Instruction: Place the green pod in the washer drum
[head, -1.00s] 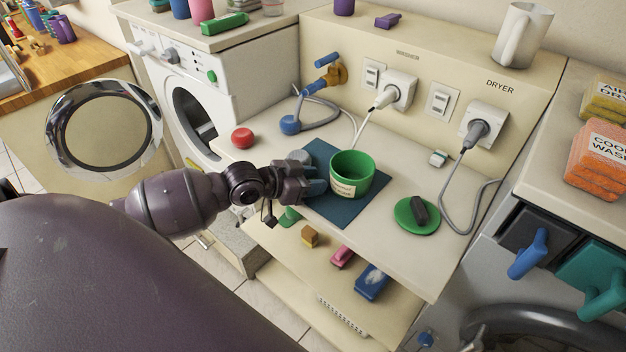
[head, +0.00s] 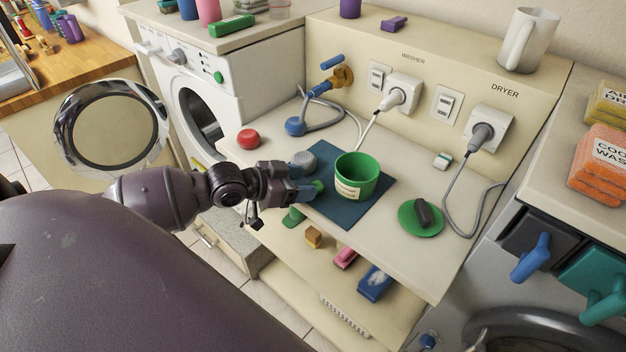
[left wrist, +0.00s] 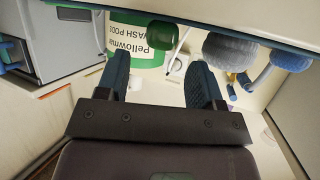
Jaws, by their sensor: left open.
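A small green pod (head: 318,186) lies on the dark blue mat (head: 349,213), left of the green tub (head: 357,177). My left gripper (head: 304,190) is just left of the pod, open, its blue fingers pointing at it. In the left wrist view the pod (left wrist: 160,35) shows upside down beyond the open fingers (left wrist: 160,82), in front of the labelled tub (left wrist: 135,45). A grey pod (head: 303,161) sits beside it, also in the left wrist view (left wrist: 229,50). The white washer (head: 190,85) stands at the left, its drum opening (head: 201,122) uncovered and its round door (head: 113,130) swung open. My right gripper is not seen.
A green disc (head: 421,218) with a dark piece lies right of the mat. A shelf below the counter holds small blocks. A grey cord (head: 472,190) hangs at the right.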

